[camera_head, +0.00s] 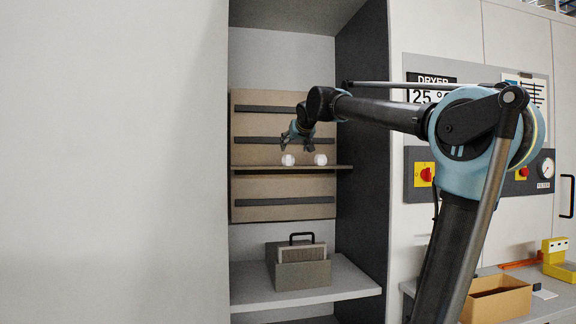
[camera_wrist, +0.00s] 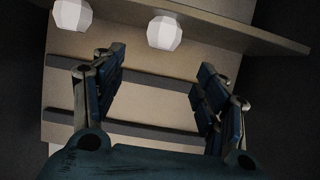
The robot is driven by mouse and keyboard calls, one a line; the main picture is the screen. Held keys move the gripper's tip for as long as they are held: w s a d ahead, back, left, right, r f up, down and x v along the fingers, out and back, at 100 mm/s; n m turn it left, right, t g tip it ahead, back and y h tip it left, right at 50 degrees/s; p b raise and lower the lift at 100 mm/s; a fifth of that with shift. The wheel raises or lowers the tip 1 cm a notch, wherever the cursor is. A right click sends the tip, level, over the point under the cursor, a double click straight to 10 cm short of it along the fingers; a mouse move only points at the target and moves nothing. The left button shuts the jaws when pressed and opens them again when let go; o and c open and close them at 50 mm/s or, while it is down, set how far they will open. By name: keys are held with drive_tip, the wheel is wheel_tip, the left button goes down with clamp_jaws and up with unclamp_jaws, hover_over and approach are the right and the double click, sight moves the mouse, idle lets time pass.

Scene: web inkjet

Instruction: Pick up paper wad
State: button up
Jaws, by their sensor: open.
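Two white, faceted paper wads sit side by side on a narrow shelf (camera_head: 262,168). The left wad (camera_head: 288,160) and the right wad (camera_head: 320,159) are a short distance apart. My gripper (camera_head: 297,146) is just above the shelf, close to the wads, and looks small and dark there. In the wrist view my gripper (camera_wrist: 161,62) is open, with nothing between its fingers. One wad (camera_wrist: 165,33) lies beyond the gap between the fingertips, and the other wad (camera_wrist: 72,17) is further left near the top edge. The wrist view shows the shelf edge (camera_wrist: 225,30) behind them.
A tan back panel (camera_head: 262,125) with dark horizontal slats stands behind the shelf. A dark cabinet wall (camera_head: 362,200) closes off the right side. A grey box with a handle (camera_head: 300,273) stands on the lower shelf (camera_head: 350,280). A cardboard box (camera_head: 497,300) is at lower right.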

sight(288, 156)
drive_tip(key=x, duration=1.2)
drive_tip(key=shift+w+a+f, duration=0.15)
drive_tip(key=shift+w+f, duration=0.05)
drive_tip(key=shift+f, duration=0.05)
drive_tip(key=shift+c, duration=0.6)
drive_tip(key=c, duration=0.9)
